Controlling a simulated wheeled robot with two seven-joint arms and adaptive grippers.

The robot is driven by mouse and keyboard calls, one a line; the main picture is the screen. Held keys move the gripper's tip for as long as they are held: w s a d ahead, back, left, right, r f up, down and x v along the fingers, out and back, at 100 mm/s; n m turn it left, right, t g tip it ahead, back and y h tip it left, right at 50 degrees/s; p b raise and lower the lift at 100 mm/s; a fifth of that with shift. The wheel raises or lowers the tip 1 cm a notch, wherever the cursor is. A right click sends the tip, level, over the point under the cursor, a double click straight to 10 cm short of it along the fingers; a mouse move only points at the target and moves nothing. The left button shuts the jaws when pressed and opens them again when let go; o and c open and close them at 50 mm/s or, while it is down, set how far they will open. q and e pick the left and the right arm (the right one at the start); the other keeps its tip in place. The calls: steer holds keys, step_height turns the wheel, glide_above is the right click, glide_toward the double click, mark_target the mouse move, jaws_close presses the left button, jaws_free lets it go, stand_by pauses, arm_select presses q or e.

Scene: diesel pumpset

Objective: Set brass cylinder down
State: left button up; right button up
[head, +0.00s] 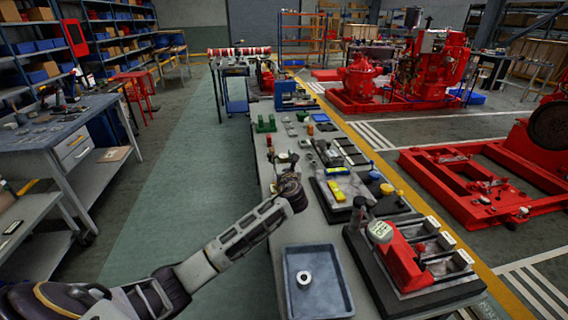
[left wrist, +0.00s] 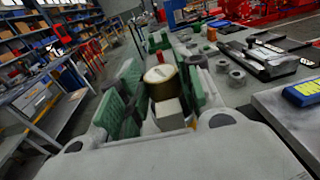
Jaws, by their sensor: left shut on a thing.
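The brass cylinder (left wrist: 162,82) shows in the left wrist view with its pale round end up, between the green-padded fingers of my left gripper (left wrist: 163,92). The fingers are shut on it. In the head view my left gripper (head: 284,164) is over the left edge of the long grey bench (head: 308,215), near the middle of its length. The cylinder is too small to make out clearly there. I cannot tell whether its lower end touches the bench. My right gripper is not in view.
A blue tray (head: 318,300) with a grey ring (head: 304,277) lies on the near bench. A red fixture (head: 405,265) stands to its right. Green blocks (head: 265,124) and several small grey parts lie beyond my gripper. A yellow-and-blue tool (left wrist: 302,92) lies to the right.

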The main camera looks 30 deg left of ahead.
arm_select(q)
steer(key=shift+f, duration=0.45)
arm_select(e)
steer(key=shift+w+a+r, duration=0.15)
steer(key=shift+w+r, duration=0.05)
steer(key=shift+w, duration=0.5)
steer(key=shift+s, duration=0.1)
arm_select(q)
steer(key=o, duration=1.2)
steer(key=shift+f, duration=0.1)
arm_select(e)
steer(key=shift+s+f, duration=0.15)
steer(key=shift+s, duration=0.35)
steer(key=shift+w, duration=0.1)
